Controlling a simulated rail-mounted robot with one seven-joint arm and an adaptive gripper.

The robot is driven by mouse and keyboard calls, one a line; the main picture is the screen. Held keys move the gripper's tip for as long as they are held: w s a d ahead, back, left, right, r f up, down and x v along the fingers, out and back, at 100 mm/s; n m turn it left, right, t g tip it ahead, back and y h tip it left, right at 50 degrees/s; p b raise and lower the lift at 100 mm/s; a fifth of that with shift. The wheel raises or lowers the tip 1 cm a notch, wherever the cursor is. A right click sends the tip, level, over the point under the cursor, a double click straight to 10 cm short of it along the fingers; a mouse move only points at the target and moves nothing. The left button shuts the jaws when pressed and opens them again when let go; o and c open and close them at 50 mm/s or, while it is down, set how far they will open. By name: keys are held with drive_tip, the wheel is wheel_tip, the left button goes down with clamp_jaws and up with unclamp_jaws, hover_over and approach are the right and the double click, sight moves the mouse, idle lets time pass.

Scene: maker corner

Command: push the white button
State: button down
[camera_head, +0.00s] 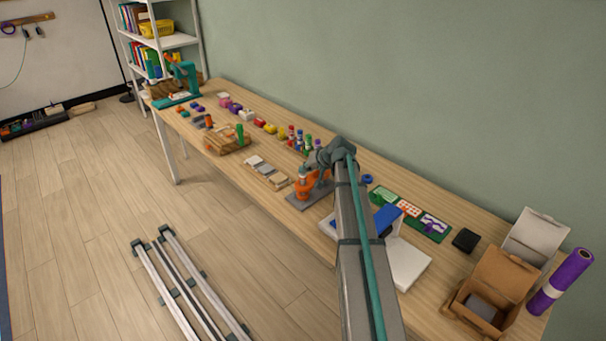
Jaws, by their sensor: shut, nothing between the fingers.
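My arm reaches from the bottom of the view up over the workbench. My gripper (307,171) is small at its far end, shut and empty, right over or against the orange device (309,187). The orange device stands on a grey base plate near the bench's front edge, and my arm partly covers its right side. I cannot make out a white button for certain. I also cannot tell whether the fingertips touch the device.
The wooden bench (446,298) runs along the green wall. Several coloured bottles stand behind the device. Flat pale pieces (266,170) lie to its left. A blue-and-white item (407,263), partly behind my arm, and an open cardboard box (490,288) are to its right.

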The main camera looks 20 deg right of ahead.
drive_tip(key=shift+r, duration=0.75)
drive_tip(key=shift+r+p, duration=1.2)
drive_tip(key=shift+r, duration=1.4)
drive_tip(key=shift+f, duration=0.1)
